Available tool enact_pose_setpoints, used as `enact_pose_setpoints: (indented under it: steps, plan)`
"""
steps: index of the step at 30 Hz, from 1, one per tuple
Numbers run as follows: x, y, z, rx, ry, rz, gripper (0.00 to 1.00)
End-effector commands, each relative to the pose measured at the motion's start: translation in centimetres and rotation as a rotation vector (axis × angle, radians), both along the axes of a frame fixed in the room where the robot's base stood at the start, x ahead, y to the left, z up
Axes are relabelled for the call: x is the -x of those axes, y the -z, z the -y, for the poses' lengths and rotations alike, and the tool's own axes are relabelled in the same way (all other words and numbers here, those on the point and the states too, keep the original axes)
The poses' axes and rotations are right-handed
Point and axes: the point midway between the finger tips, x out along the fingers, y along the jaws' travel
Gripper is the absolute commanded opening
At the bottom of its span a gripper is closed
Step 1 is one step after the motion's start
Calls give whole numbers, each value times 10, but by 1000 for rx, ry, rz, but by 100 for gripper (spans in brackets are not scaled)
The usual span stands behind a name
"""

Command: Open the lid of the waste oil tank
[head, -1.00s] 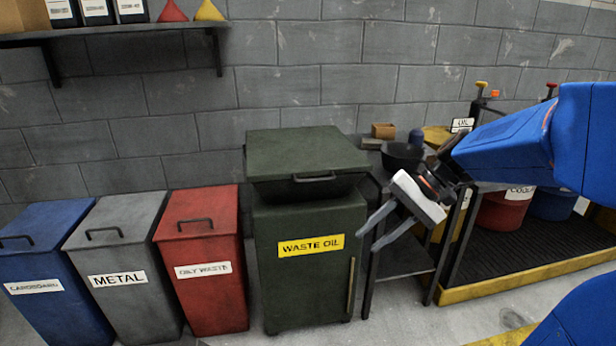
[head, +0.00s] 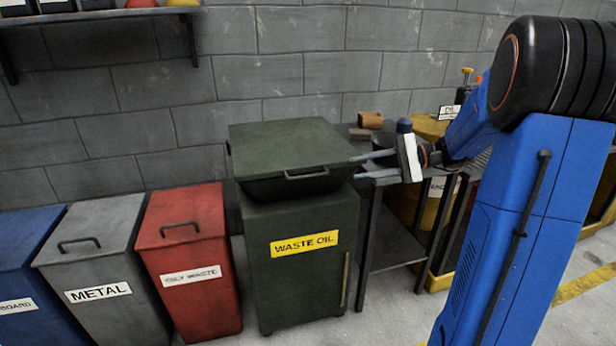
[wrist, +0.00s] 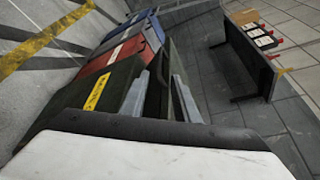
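The waste oil tank (head: 300,275) is a dark green cabinet with a yellow "WASTE OIL" label (head: 304,244), in the middle of the head view. Its flat green lid (head: 290,143) lies down over the top, with a bar handle (head: 306,175) on the front side. My gripper (head: 354,168) is at the lid's right edge, fingers apart and pointing left. One finger is level with the lid's top, the other lower; contact is unclear. The wrist view shows both open fingers (wrist: 162,85) with dark green between them, and the yellow label (wrist: 97,92) to their left.
Red (head: 188,265), grey (head: 95,275) and blue (head: 35,255) bins stand left of the tank. A block wall (head: 320,60) closes the back. A shelf (wrist: 245,60) shows in the wrist view.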

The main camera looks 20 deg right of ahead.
Motion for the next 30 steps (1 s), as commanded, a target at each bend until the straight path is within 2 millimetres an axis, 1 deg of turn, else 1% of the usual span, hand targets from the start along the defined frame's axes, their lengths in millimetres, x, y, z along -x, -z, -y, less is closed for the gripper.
enact_pose_setpoints:
  steps: [1, 6, 21, 27, 30]
  plan:
    - [-2, 2, -9, 1, -3, -1, 28]
    - [-10, 8, -36, 1, -5, -2, 28]
    - [-35, 25, -110, 2, -4, -1, 28]
    - [-42, 31, -132, 2, -4, -1, 28]
    - [-45, 32, -138, 2, -2, -1, 28]
